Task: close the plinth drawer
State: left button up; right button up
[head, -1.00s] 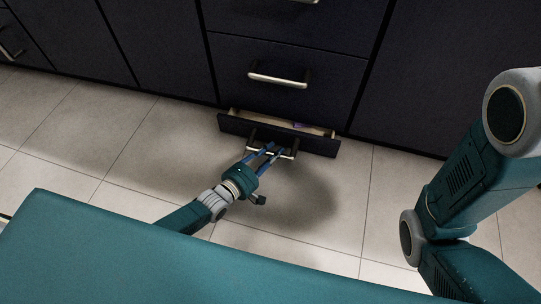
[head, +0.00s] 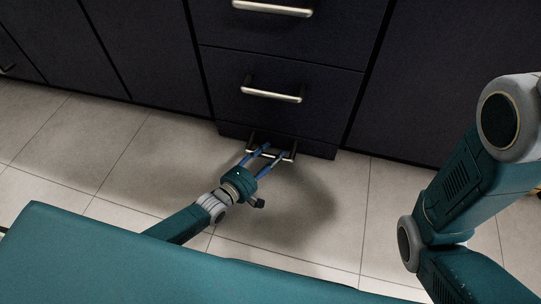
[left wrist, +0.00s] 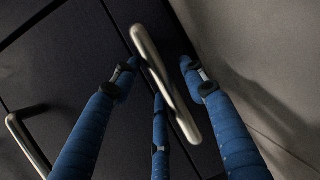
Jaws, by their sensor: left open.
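The plinth drawer (head: 308,148) is the low dark front at the bottom of the cabinet, at floor level. In the head view its front sits about flush under the drawer above, and no opening shows at its top. Its metal bar handle (head: 282,156) also shows in the left wrist view (left wrist: 158,72). My left gripper (head: 266,151) is at this handle with its blue fingers spread. In the left wrist view the open fingers (left wrist: 158,75) lie on both sides of the handle; whether they touch it I cannot tell. My right gripper is out of view.
A larger closed drawer with a bar handle (head: 272,95) is right above, and another drawer handle (head: 272,8) is higher. Dark cabinet fronts (head: 440,80) stand on both sides. The tiled floor (head: 110,150) in front is clear.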

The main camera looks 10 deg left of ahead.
pick_arm(q)
jog(key=v, duration=1.1)
jog(key=shift+s+a+r, duration=0.15)
jog(key=shift+s, duration=0.15)
jog(key=shift+r, duration=0.1)
